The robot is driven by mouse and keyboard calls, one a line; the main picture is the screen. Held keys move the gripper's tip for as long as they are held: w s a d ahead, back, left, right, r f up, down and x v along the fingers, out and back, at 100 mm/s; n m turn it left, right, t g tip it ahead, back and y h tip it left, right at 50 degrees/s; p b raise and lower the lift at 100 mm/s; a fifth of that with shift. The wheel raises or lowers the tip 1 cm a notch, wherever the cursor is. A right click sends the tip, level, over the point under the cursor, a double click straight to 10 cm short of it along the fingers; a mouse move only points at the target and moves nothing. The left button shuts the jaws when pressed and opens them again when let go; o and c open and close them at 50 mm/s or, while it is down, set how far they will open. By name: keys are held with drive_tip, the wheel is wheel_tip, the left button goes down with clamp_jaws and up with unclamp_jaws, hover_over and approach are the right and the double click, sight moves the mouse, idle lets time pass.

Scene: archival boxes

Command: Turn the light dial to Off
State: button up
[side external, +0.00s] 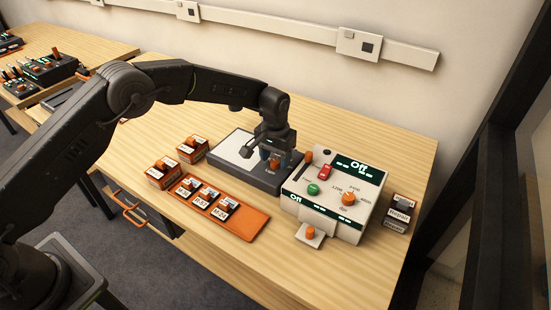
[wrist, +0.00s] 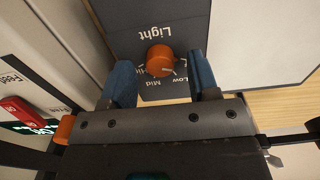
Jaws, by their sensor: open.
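The light dial is a round orange knob (wrist: 160,57) on a dark grey panel under the word "Light" in the wrist view. The labels "Low" and "Mid" show beside it, with other lettering partly hidden. No Off label is readable, and I cannot tell for sure which label the knob points to. In the side view the dial (side external: 275,163) sits at the right end of a dark base (side external: 262,180) with a white pad. My gripper (wrist: 160,66) is open, its blue fingers on either side of the knob. I cannot tell whether they touch it.
A white control box (side external: 335,195) with a red switch, green button, orange knobs and "Off" displays stands close on the right. An orange tray (side external: 253,223) of labelled pieces lies in front. Orange boxes (side external: 163,172) stand left. The table's back is clear.

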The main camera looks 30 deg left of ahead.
sight(275, 161)
wheel_tip(275, 161, up, 13)
idle(0.3)
drive_tip(key=shift+r, duration=0.15)
drive_tip(key=s+a+r+t, duration=0.1)
drive_tip(key=s+a+r, duration=0.2)
drive_tip(key=s+r, duration=0.5)
drive_tip(key=s+a+r+t, duration=0.2)
drive_tip(key=s+a+r, duration=0.2)
drive_tip(key=s+r, duration=0.3)
drive_tip(key=s+a+f+t, duration=0.1)
drive_tip(key=s+a, duration=0.1)
drive_tip(key=s, duration=0.8)
drive_tip(key=s+a+f+t, duration=0.1)
drive_tip(key=s+a+f, duration=0.1)
drive_tip(key=s, duration=0.8)
drive_tip(key=shift+s+f+t, duration=0.25)
drive_tip(key=shift+s+t, duration=0.05)
drive_tip(key=shift+s, duration=0.1)
